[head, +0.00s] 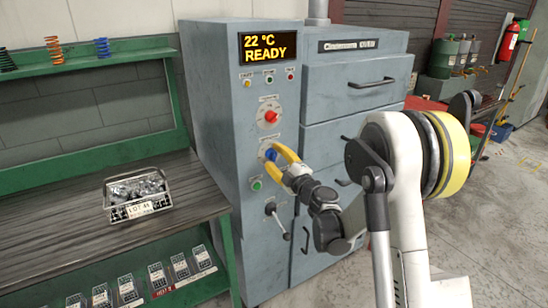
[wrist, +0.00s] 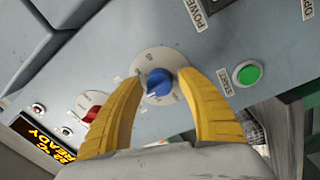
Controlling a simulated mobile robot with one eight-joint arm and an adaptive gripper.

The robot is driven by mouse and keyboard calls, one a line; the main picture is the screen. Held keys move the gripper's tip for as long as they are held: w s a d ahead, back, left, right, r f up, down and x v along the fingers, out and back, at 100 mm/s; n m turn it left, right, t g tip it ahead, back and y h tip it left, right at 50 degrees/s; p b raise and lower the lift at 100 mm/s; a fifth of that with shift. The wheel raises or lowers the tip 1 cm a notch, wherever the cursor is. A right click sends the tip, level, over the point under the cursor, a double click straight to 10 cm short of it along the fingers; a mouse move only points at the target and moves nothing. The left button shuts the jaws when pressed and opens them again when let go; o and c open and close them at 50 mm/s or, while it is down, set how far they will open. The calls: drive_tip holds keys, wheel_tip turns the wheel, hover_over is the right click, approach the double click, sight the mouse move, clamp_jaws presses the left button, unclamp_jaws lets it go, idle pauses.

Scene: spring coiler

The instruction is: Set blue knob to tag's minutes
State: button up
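The blue knob (head: 270,154) is on the grey front of the machine, below the red knob, and partly covered by my gripper in the head view. In the wrist view the blue knob (wrist: 159,82) sits on a round pale dial plate (wrist: 150,61) with small marks. My gripper (head: 273,159) is at the knob; in the wrist view its yellow fingers (wrist: 159,80) stand on either side of it, open, with gaps showing. A tag (head: 140,209) reading "LOT 48" hangs on the front of a wire basket (head: 112,193); I cannot read any minutes on it.
The red knob (head: 271,116) is above and a green START button (head: 256,184) below. A lever (head: 279,222) is lower down. The display (head: 267,48) reads "22 °C READY".

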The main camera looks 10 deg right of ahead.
idle(0.3)
drive_tip(key=v, duration=1.2)
drive_tip(key=shift+d, duration=0.1)
